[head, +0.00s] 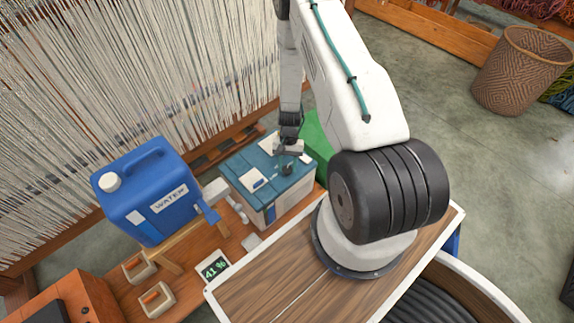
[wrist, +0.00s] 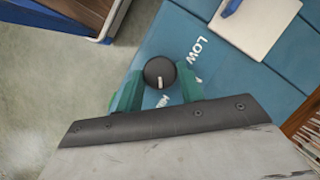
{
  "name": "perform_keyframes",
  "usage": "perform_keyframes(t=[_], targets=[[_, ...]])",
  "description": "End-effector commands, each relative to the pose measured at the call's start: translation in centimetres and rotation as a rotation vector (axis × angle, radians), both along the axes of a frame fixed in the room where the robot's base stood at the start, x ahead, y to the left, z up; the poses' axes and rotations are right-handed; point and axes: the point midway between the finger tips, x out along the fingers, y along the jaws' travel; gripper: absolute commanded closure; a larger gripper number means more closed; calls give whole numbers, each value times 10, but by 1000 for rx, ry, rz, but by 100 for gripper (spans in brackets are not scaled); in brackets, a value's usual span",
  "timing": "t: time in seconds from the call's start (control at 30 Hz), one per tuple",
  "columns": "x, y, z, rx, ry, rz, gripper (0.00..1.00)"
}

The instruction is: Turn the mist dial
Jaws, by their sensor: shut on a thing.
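The mist dial (wrist: 160,72) is a round black knob with a white pointer mark, on the teal top of a box (head: 240,172). Lettering beside it reads LOW, and other lettering is partly hidden. My gripper (wrist: 160,88) has its green fingers closed on the dial from both sides in the wrist view. In the head view my gripper (head: 287,165) reaches down onto the box top, and the dial is a small dark shape there.
A blue WATER jug (head: 150,190) with a tap stands on a wooden stand left of the box. A display reading 41 % (head: 214,268) lies in front. A loom with pale threads (head: 130,70) rises behind. A woven basket (head: 520,70) stands far right on open floor.

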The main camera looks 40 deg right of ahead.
Motion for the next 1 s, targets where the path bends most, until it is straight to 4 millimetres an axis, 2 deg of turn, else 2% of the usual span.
perform_keyframes(t=[0.3, 0.77, 0.8, 0.83, 1.0], targets=[[0, 0, 1, 1, 1, -89, 85], [0, 0, 0, 0, 0, -100, 85], [0, 0, 0, 0, 0, -100, 51], [0, 0, 0, 0, 0, -100, 43], [-1, 0, 0, 0, 0, -99, 41]])
